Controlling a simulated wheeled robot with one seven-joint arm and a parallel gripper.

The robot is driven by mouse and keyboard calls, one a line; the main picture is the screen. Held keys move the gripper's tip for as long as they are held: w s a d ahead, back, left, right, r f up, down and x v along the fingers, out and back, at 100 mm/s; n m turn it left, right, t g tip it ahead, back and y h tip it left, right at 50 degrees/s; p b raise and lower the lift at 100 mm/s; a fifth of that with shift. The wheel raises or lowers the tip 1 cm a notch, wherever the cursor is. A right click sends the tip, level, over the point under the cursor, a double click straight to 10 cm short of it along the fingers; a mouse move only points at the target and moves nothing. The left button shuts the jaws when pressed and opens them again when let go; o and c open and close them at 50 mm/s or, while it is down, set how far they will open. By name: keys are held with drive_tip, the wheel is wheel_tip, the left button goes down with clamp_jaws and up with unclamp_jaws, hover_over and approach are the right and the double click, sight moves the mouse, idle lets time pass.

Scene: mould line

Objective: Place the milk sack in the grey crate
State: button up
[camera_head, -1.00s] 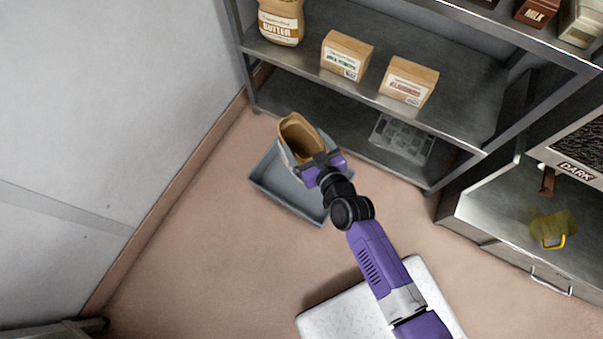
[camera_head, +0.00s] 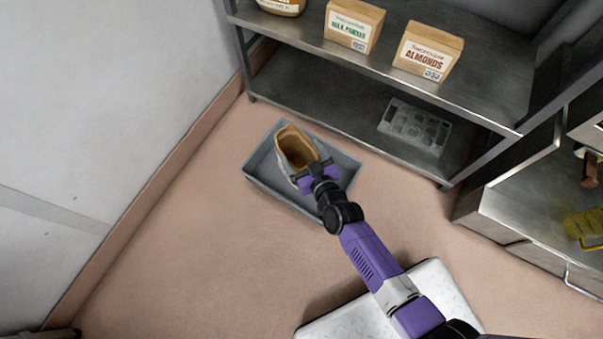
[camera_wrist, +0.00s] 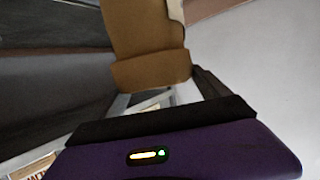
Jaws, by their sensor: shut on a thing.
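The milk sack (camera_head: 291,157) is a tan, open-topped bag with a pale side. In the head view it stands over the inside of the grey crate (camera_head: 259,181), which lies on the floor before the shelf. My gripper (camera_head: 313,176) is shut on the sack's near side. In the wrist view the brown sack (camera_wrist: 148,45) rises beyond my gripper (camera_wrist: 165,100). The sack's base is hidden, so I cannot tell whether it touches the crate floor. My gripper and wrist cover part of the crate's near right side.
A metal shelf (camera_head: 400,75) stands behind the crate, with an almonds box (camera_head: 428,52), a milk powder box (camera_head: 353,27) and a grey mould tray (camera_head: 414,127). A wall (camera_head: 90,110) is at left. A steel counter (camera_head: 530,205) is at right.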

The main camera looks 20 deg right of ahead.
wheel_tip(320, 180, down, 11)
drive_tip(key=b, duration=0.7)
drive_tip(key=shift+f+b, duration=0.2)
drive_tip(key=shift+b, duration=0.1)
drive_tip(key=shift+f, duration=0.15)
drive_tip(key=o, duration=1.9)
drive_tip(key=shift+s+r, duration=0.1)
drive_tip(key=shift+r, duration=0.15)
drive_tip(key=p+v, duration=0.4)
drive_tip(key=v, duration=0.7)
drive_tip(key=shift+s+p, duration=0.3)
drive_tip(key=shift+s, duration=0.05)
